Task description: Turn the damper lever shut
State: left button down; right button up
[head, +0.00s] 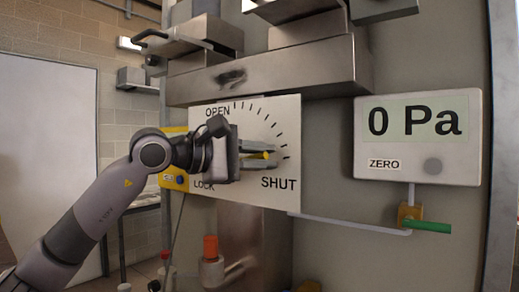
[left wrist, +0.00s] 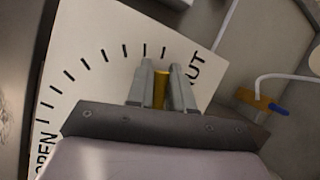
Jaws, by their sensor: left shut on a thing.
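The damper lever shows as a yellow bar (head: 266,155) in front of a white dial plate (head: 287,115) marked OPEN at the upper left and SHUT at the lower right. The lever points right, close to the last ticks on the SHUT side. My left gripper (head: 256,156) is shut on the lever. In the left wrist view the yellow lever (left wrist: 161,88) stands between the two grey fingers (left wrist: 161,86), beside the partly covered SHUT lettering. The gripper hides the middle of the dial. My right gripper is not in view.
A gauge box (head: 366,140) reading 0 Pa hangs to the right. Below it is a brass valve (head: 408,214) with a green handle. A metal duct (head: 290,78) juts out above; an orange-capped fitting (head: 210,247) stands below.

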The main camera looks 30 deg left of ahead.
pick_arm(q)
jog(key=shift+f, duration=0.15)
dwell(0.3)
jog(key=c, duration=1.1)
grip_release()
jog(key=b+v, duration=0.2)
jog(key=v, duration=0.5)
